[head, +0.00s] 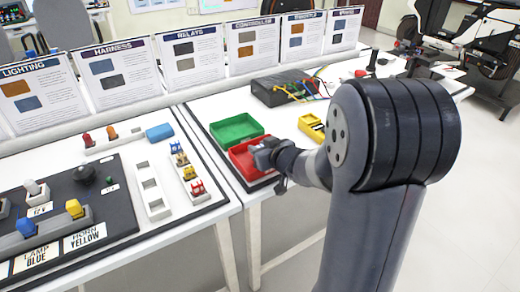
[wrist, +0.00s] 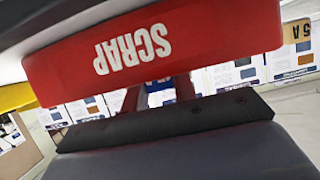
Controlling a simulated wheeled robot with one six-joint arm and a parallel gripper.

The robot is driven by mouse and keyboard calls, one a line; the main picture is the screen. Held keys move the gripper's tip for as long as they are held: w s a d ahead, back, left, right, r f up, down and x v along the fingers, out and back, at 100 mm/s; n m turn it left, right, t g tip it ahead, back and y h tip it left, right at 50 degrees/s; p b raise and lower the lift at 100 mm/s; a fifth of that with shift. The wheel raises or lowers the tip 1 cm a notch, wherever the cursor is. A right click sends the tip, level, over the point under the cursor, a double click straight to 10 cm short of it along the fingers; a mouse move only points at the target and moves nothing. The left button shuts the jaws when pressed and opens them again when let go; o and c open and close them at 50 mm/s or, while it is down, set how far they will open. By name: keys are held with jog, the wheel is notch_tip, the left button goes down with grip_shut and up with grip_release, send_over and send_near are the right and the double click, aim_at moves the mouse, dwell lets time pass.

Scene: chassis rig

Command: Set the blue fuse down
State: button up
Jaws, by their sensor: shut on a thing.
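My gripper (head: 264,154) is at the red bin (head: 241,158) on the right-hand table. In the wrist view, the red bin wall (wrist: 215,42) carries the word SCRAP, upside down, and fills the upper middle. Just below that wall, a small blue piece with white on it, the blue fuse (wrist: 158,88), shows between my fingers. My gripper is shut on it. Most of the fuse is hidden by the bin wall and my gripper body. In the head view the fuse is hidden behind my gripper. I cannot tell whether it touches the bin.
A green bin (head: 236,130) stands directly behind the red one. A yellow bin (head: 312,127) and a black box with wires (head: 285,87) are to the right. A fuse rack (head: 187,172) and an empty white slotted rack (head: 152,190) stand on the left table. Sign boards line the back.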

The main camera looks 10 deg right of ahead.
jog(key=shift+f, duration=0.15)
jog(key=o, duration=0.9)
jog(key=shift+o, duration=0.2)
jog(key=shift+s+r, duration=0.15)
jog(key=shift+r, duration=0.2)
jog(key=p+v, duration=0.4)
jog(key=v, duration=0.7)
jog(key=shift+s, duration=0.35)
jog(key=shift+d, duration=0.1)
